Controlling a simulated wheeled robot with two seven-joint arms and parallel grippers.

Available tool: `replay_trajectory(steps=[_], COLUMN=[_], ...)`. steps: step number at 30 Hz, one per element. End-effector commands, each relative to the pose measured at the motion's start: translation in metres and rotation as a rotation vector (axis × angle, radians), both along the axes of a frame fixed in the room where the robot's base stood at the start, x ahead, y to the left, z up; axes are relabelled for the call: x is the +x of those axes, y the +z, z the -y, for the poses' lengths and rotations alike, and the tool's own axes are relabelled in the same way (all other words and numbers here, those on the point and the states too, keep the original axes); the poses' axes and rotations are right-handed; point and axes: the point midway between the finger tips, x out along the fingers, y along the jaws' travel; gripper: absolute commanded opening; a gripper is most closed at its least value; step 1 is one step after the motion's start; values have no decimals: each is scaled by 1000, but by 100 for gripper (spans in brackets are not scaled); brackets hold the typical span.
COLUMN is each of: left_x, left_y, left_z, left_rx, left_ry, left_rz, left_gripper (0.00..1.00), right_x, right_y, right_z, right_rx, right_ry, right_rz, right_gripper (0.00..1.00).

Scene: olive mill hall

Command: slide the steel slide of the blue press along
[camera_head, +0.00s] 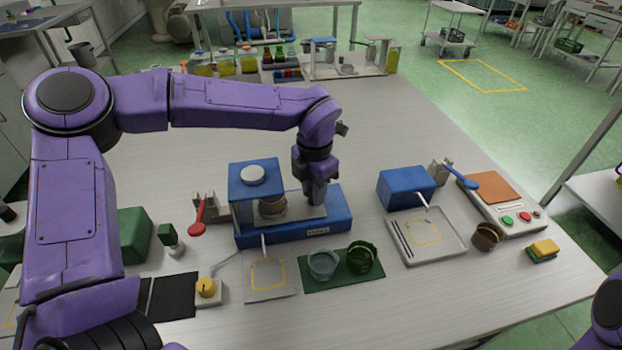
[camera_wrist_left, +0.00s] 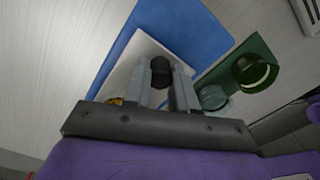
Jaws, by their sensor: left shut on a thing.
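The blue press (camera_head: 340,222) stands on the table, with a blue head block holding a white round button on its left side. Its pale steel slide (camera_head: 318,212) lies on the blue base, and a round brownish basket (camera_head: 273,207) sits on it under the head. My left gripper (camera_head: 316,200) reaches down from above at the right part of the slide. In the left wrist view its fingers (camera_wrist_left: 163,85) are shut on a black knob (camera_wrist_left: 160,70) above the pale slide (camera_wrist_left: 122,72). My right gripper is out of view; only a purple part of that arm shows at bottom right.
A red lever (camera_head: 199,218) stands left of the press. In front are a small tray (camera_head: 258,292) and a green mat (camera_head: 315,285) with two cups. A second blue block (camera_head: 405,186), a steel tray (camera_head: 440,252) and a button panel (camera_head: 512,222) stand right. Bottles line the back.

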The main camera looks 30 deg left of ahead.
Motion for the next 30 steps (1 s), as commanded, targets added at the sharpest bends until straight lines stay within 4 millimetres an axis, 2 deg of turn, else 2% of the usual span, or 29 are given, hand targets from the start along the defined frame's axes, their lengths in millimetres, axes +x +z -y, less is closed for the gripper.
replay_trajectory(steps=[8, 9, 10, 11, 20, 23, 30], left_x=[2, 2, 2, 2, 1, 2, 2], left_y=[1, 1, 1, 1, 4, 17, 75], left_z=[3, 3, 2, 2, 1, 1, 1], left_rx=[-1, -1, -1, -1, -1, -1, -1], left_ry=[-8, -8, -7, -7, -4, -3, -3], left_rz=[6, 6, 6, 6, 6, 8, 10], left_gripper=[0, 39, 49, 52, 52, 52, 52], right_x=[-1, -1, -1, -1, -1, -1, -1], right_y=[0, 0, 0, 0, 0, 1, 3], right_z=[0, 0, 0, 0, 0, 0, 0], right_rx=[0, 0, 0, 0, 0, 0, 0], right_ry=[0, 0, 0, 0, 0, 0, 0], right_rz=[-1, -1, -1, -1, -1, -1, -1], right_gripper=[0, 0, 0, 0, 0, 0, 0])
